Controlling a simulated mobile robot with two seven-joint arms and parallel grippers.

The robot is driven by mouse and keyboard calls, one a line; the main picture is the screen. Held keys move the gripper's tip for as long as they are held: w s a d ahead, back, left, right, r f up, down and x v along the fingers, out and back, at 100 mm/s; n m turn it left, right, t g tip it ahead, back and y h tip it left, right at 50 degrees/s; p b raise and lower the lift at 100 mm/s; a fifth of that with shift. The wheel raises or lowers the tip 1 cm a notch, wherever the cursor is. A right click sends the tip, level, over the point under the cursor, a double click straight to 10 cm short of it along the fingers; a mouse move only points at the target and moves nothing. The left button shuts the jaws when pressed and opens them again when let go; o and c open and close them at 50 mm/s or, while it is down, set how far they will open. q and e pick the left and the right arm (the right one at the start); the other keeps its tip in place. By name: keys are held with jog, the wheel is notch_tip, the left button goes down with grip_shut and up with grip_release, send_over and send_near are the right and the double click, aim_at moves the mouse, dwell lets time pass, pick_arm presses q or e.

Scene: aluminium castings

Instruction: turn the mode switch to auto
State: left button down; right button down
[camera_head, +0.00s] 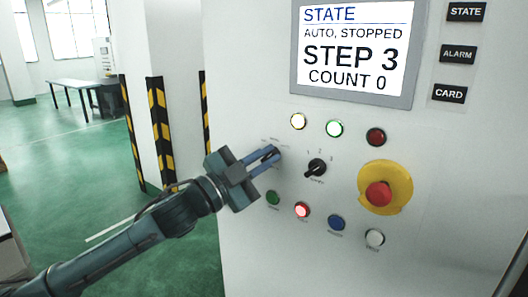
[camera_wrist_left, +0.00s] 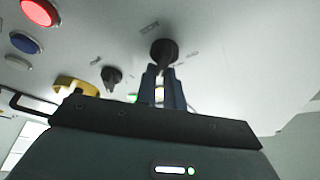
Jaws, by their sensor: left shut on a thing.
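The mode switch is a black rotary knob (camera_wrist_left: 163,48) on the pale panel, clearest in the left wrist view. In the head view it is mostly hidden by my left gripper (camera_head: 272,156). The fingers of my left gripper (camera_wrist_left: 164,82) are shut on the knob from both sides. The screen (camera_head: 353,48) reads "STATE: AUTO, STOPPED, STEP 3, COUNT 0". The labels around the switch are too small to read. My right gripper is not in view.
A second black knob (camera_head: 316,167), marked 1, 2, 3, sits just right of the gripper. A red emergency button (camera_head: 378,194) on a yellow plate is further right. Green (camera_head: 272,198), lit red (camera_head: 302,210), blue (camera_head: 336,223) and white (camera_head: 375,238) buttons lie below.

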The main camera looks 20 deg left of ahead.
pick_arm(q)
jog(key=shift+f, duration=0.15)
jog(key=c, duration=1.8)
grip_release()
jog(key=shift+c, duration=0.2)
jog(key=o, duration=0.3)
jog(key=shift+w, duration=0.1)
jog(key=shift+o, duration=0.2)
jog(key=shift+a, duration=0.1)
